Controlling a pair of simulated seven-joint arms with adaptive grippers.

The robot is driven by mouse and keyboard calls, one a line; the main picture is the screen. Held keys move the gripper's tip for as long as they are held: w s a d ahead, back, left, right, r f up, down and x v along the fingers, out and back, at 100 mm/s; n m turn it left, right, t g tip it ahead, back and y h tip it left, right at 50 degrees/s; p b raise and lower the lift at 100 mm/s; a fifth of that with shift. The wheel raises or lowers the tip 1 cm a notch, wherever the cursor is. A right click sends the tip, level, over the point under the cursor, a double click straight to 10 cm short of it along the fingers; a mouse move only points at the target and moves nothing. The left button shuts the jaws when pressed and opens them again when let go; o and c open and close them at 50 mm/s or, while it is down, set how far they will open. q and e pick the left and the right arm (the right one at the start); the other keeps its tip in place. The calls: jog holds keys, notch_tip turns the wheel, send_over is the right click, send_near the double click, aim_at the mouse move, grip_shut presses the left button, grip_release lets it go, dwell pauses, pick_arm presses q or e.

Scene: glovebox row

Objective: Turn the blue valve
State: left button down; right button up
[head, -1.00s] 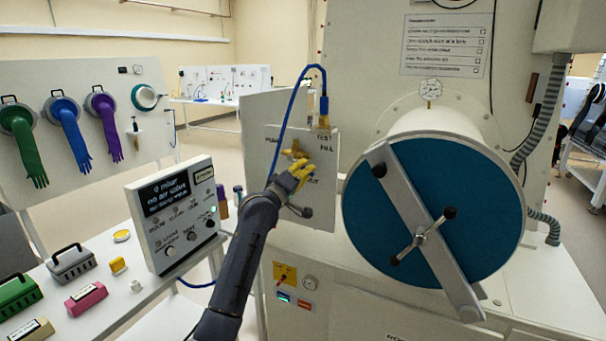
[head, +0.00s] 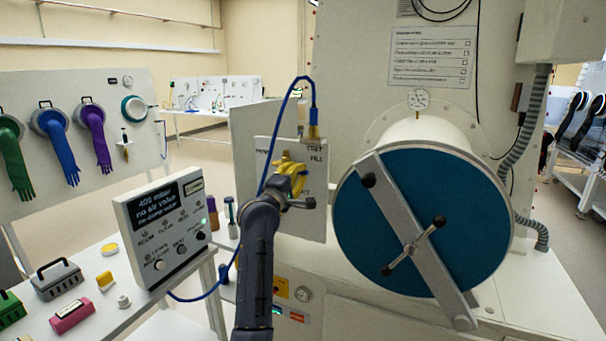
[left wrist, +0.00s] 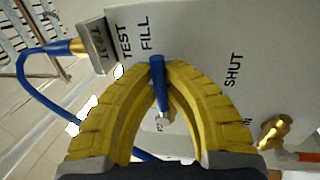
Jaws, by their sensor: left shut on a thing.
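The blue valve's lever (left wrist: 158,85) stands out from a pale valve panel (left wrist: 205,40) marked TEST, FILL and SHUT in the left wrist view. Its end points toward the FILL side. My left gripper (left wrist: 164,66) has its yellow fingers closed around the lever, one on each side. In the head view my left gripper (head: 288,176) is at the front of the panel (head: 315,215) and hides the lever. My right gripper is not in view.
A blue hose (head: 285,115) loops from a brass fitting (head: 313,131) above my left gripper. A large blue round door (head: 450,190) with a grey bar stands right of the panel. A display box (head: 165,225) stands at the left.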

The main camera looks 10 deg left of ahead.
pick_arm(q)
jog(key=shift+r, duration=0.1)
jog(key=c, duration=1.4)
grip_release()
jog(key=shift+c, duration=0.2)
jog(key=v, duration=1.2)
